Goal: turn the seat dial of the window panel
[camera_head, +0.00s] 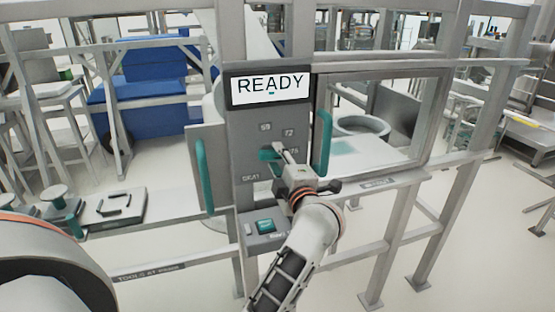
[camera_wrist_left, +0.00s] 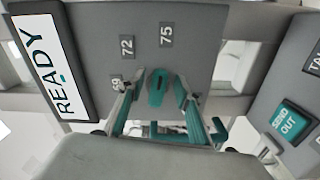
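The seat dial (camera_head: 267,154) is a teal knob on the grey window panel (camera_head: 243,124), with the labels 69, 72 and 75 around it. In the left wrist view the dial (camera_wrist_left: 157,88) is long and narrow, one end towards the 75 label (camera_wrist_left: 166,34); a dark mark sits near its middle. My left gripper (camera_head: 279,152) is in front of the panel. In the left wrist view its two fingers (camera_wrist_left: 158,92) are apart, one on each side of the dial, with gaps visible. Contact cannot be told. My right gripper is not in view.
A READY display (camera_head: 269,87) sits above the dial. Teal handles (camera_head: 203,176) stand on both sides of the panel. A teal SEND OUT button (camera_wrist_left: 290,121) is below. A shelf (camera_head: 140,217) with tools is at left, and a framed window (camera_head: 380,120) at right.

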